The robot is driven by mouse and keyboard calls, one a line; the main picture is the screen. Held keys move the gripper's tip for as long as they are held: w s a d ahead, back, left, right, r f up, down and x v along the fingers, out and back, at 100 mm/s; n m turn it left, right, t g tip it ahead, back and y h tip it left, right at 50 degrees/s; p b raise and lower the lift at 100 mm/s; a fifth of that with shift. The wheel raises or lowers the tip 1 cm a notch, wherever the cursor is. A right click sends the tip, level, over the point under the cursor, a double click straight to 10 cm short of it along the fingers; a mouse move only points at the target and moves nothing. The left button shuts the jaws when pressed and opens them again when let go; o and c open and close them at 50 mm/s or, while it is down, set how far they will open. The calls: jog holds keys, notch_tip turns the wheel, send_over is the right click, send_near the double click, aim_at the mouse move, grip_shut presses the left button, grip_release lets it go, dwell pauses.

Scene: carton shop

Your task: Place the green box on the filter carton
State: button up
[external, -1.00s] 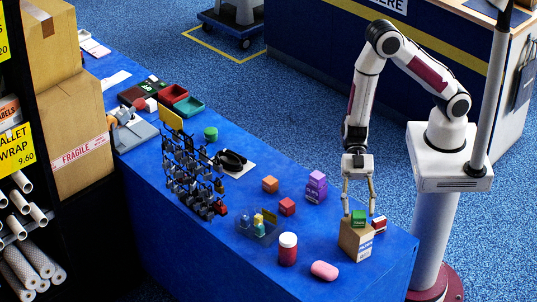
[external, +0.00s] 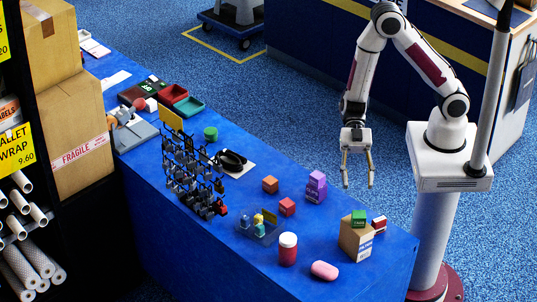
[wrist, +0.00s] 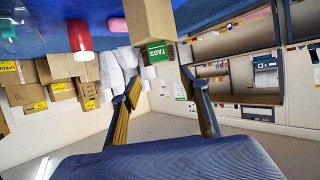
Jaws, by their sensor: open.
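The green box (external: 358,217) rests on top of the brown filter carton (external: 354,239) near the right end of the blue table. In the wrist view the green box (wrist: 157,53) sits against the carton (wrist: 150,20), with no finger touching it. My gripper (external: 357,185) is open and empty. It hangs above the carton and the green box, clear of both. In the wrist view its two fingers (wrist: 163,108) are spread apart with nothing between them.
A small red and white box (external: 379,225) stands beside the carton. A red jar (external: 288,249) and a pink soap-like block (external: 324,270) are to its left. A purple box (external: 316,186), a red cube (external: 287,207) and a clear bin (external: 258,229) stand farther left.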

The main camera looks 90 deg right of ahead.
dwell(0.8)
jog(key=w+d+r+m+t+h, duration=0.3)
jog(key=w+d+r+t+h, duration=0.2)
jog(key=w+d+t, duration=0.5)
jog(key=w+d+r+m+h, duration=0.3)
jog(key=d+r+m+h, duration=0.25)
jog(key=d+r, duration=0.4)
jog(key=s+d+r+m+g+h, duration=0.1)
jog(key=s+d+r+m+h, duration=0.4)
jog(key=s+d, duration=0.5)
jog(key=s+a+m+g+y, duration=0.2)
jog(key=s+m+g, duration=0.1)
jog(key=s, duration=1.2)
jog(key=shift+s+a+f+m, duration=0.35)
jog(key=shift+s+f+m, duration=0.05)
jog(key=shift+m, duration=0.35)
